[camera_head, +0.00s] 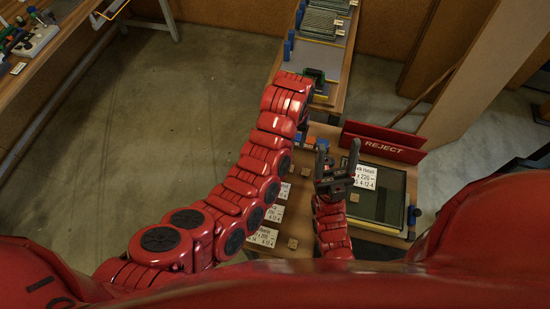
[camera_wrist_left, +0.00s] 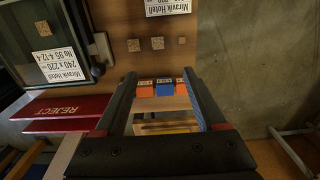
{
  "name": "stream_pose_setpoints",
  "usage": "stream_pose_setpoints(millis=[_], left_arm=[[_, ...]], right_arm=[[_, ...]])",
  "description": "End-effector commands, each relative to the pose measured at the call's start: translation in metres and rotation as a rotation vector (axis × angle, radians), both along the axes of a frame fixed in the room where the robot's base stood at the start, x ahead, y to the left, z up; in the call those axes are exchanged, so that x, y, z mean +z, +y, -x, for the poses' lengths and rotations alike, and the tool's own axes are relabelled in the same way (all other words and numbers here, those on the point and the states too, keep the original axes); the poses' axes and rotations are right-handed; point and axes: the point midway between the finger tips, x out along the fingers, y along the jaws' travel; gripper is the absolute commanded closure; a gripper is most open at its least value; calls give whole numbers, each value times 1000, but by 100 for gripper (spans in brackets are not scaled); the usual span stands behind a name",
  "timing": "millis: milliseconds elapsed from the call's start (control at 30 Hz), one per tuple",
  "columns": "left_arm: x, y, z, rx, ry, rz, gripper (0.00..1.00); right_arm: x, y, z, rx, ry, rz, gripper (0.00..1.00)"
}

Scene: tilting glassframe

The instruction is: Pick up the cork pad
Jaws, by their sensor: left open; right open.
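Several small tan speckled squares that look like cork pads lie on the wooden table. In the left wrist view three sit in a row: a left one (camera_wrist_left: 133,45), a middle one (camera_wrist_left: 157,43) and a smaller right one (camera_wrist_left: 182,40). Another tan square (camera_wrist_left: 43,28) is on the dark glass panel. In the head view one pad (camera_head: 292,243) lies left of my right arm and one (camera_head: 354,197) right of it. My left gripper (camera_wrist_left: 160,75) is open and empty, short of the row; its fingers are mostly hidden in the head view. My right gripper (camera_head: 338,156) is open and empty above the table.
A framed glass panel (camera_head: 386,205) lies at the right, below a red REJECT board (camera_head: 385,144). Orange and blue blocks (camera_wrist_left: 165,89) show between my left fingers. White printed labels (camera_wrist_left: 167,6) lie on the table. A green-edged rack (camera_head: 315,75) stands beyond. Concrete floor is clear at left.

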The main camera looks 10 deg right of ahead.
Motion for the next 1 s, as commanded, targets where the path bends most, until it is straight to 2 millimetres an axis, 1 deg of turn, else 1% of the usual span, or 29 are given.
stream_pose_setpoints(millis=[167, 200, 300, 500, 633, 867, 967, 1000], left_arm=[[-36, -1, 3, -3, 4, -5, 28], [-47, 0, 2, -2, 4, -5, 28], [-69, 0, 2, -2, 3, -3, 28], [-105, -1, 2, -1, 2, -2, 28], [-118, 0, 2, 0, 1, -2, 28], [-126, 0, 2, -1, 2, -1, 28], [-139, 0, 4, -2, 3, 0, 28], [-140, 1, 6, -2, 4, -3, 28]], right_arm=[[-30, 0, 0, 0, 1, 0, 33], [-39, 0, 0, 0, 1, 0, 33], [-58, 0, 0, 0, 1, 0, 33], [-92, 0, 0, 0, 1, 0, 33], [-105, 0, 0, 0, 1, 0, 33], [-111, 0, 0, 0, 0, 0, 33], [-122, 0, 0, 0, 0, 0, 33], [-118, 0, 0, 0, 1, 0, 33]])
